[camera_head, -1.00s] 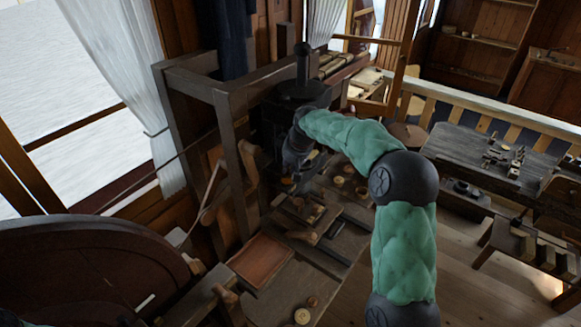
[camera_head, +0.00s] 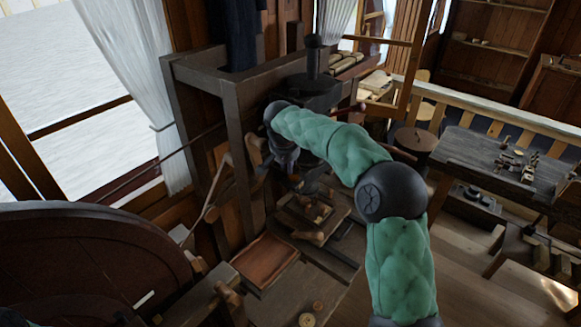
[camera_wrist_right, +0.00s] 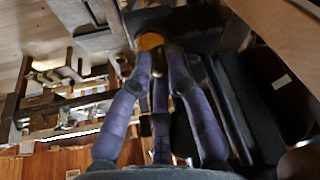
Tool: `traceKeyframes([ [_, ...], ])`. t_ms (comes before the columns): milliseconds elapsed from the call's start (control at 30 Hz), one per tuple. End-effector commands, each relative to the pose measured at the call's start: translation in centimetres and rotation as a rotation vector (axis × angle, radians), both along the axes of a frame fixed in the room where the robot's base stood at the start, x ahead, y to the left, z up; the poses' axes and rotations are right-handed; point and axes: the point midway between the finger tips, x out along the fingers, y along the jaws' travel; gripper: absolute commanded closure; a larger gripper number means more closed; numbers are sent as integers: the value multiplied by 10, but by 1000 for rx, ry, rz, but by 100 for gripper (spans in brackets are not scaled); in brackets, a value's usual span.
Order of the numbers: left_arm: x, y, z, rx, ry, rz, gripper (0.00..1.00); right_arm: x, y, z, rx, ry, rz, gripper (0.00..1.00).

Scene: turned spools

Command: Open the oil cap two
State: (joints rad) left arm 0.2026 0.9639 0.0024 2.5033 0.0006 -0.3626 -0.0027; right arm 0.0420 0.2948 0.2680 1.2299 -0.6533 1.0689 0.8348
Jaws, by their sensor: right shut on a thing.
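My right arm reaches in from the lower right in the head view, and my right gripper (camera_head: 268,168) is beside the dark wooden frame of the lathe-like bench. In the right wrist view the purple-grey fingers of my right gripper (camera_wrist_right: 159,58) come together on a small orange-yellow round thing (camera_wrist_right: 150,41), which looks like an oil cap. The gripper is shut on it. The fingers hide part of it, and I cannot tell whether it is seated or free. My left gripper is not in view.
A dark wooden frame (camera_head: 237,150) stands close to the gripper, with a dark stove-like block (camera_head: 308,92) behind. A reddish tray (camera_head: 265,260) and small round wooden pieces (camera_head: 307,320) lie on the bench below. A table with small parts (camera_head: 480,160) stands at the right.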

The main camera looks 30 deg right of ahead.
Motion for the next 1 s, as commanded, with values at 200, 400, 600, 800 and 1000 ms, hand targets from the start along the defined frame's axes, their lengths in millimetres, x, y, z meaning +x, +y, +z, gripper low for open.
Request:
traceKeyframes([
  [200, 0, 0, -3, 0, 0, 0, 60, 3, 1, 3, -1, -11, -61, 100],
  [400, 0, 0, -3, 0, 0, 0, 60, 3, 1, 4, -1, -11, -80, 100],
  [600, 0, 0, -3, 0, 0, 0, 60, 3, 1, 4, -2, -12, -81, 100],
  [800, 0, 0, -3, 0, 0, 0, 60, 3, 1, 5, -2, -12, -80, 60],
  [1000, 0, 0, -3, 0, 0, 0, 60, 2, 1, 2, -1, -5, -79, 60],
])
